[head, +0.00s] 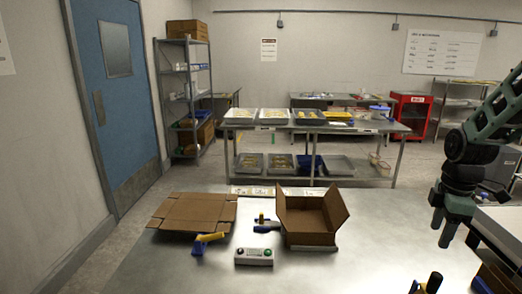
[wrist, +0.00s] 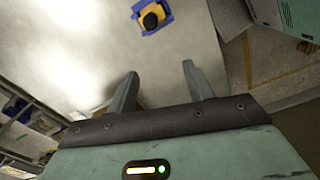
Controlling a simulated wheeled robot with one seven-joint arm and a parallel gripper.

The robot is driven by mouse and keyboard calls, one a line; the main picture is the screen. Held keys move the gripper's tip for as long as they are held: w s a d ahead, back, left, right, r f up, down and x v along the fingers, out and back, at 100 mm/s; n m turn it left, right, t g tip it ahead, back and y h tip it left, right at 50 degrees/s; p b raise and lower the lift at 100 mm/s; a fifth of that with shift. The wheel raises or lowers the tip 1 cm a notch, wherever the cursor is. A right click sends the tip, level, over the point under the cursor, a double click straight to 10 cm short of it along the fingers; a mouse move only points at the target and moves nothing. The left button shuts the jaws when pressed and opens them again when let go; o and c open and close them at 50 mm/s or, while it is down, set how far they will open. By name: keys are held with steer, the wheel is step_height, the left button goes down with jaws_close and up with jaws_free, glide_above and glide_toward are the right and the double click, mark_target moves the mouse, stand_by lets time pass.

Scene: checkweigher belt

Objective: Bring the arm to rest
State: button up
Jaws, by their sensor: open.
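My gripper (head: 443,229) hangs at the right of the head view, fingers pointing down, above the right part of the steel table (head: 342,271). In the wrist view my gripper (wrist: 155,85) shows two fingers spread apart with nothing between them. It is open and empty. A blue and yellow item with a black top (wrist: 152,17) lies on the table beyond the fingertips, apart from them. My dark green arm (head: 486,128) reaches in from the right edge.
An open cardboard box (head: 310,215), a flattened carton (head: 193,211), a blue and yellow tape dispenser (head: 206,241) and a grey button box (head: 254,256) are on the table's left and middle. A bench with trays (head: 243,116) stands behind. The table's front middle is clear.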

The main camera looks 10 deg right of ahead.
steer(key=s+a+r+m, duration=0.2)
steer(key=a, duration=2)
steer(key=s+a+m+b, duration=0.1)
steer(key=s+a+m, duration=0.1)
steer(key=s+a, duration=1.2)
steer(key=shift+s+a+b, duration=0.35)
steer(key=shift+s+b, duration=0.05)
steer(key=shift+s, duration=0.65)
steer(key=shift+r, duration=0.1)
